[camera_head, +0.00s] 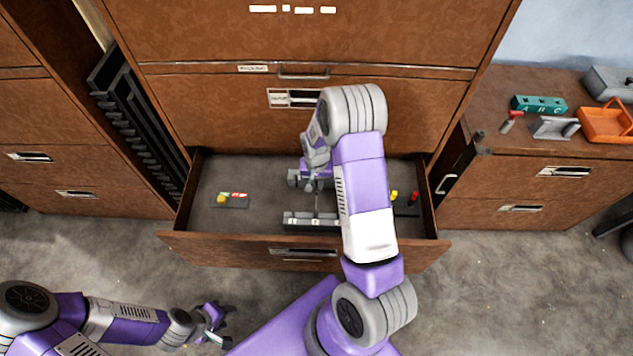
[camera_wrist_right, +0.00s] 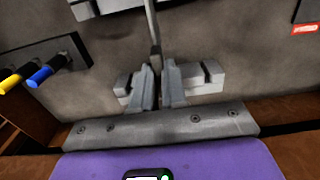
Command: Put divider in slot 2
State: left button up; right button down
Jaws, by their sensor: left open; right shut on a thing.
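The divider is a thin grey piece seen nearly edge-on in the right wrist view (camera_wrist_right: 152,28), running away from between the fingertips. My right gripper (camera_wrist_right: 159,85) is shut on it. In the head view, my right gripper (camera_head: 313,182) is inside the open drawer (camera_head: 260,205), partly hidden by its arm. A grey slotted rail with small white labels (camera_head: 300,219) lies near the drawer front, and another grey rail (camera_head: 294,178) lies farther back. Whether the divider sits in a slot cannot be told. My left gripper (camera_head: 213,323) is open and empty outside the drawer.
A small plate with yellow, red and green pieces (camera_head: 232,200) lies at the drawer's left. A holder with blue and yellow pegs (camera_wrist_right: 45,72) is on the other side. An orange tray (camera_head: 608,122) and a green lettered block (camera_head: 540,104) stand on the right cabinet.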

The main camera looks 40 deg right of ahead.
jog(key=shift+f+b, duration=0.95)
jog(key=shift+f, duration=0.45)
jog(key=c, duration=0.8)
grip_release()
jog(key=shift+r, duration=0.1)
jog(key=shift+r+p, duration=2.7)
jog(key=shift+r, duration=0.75)
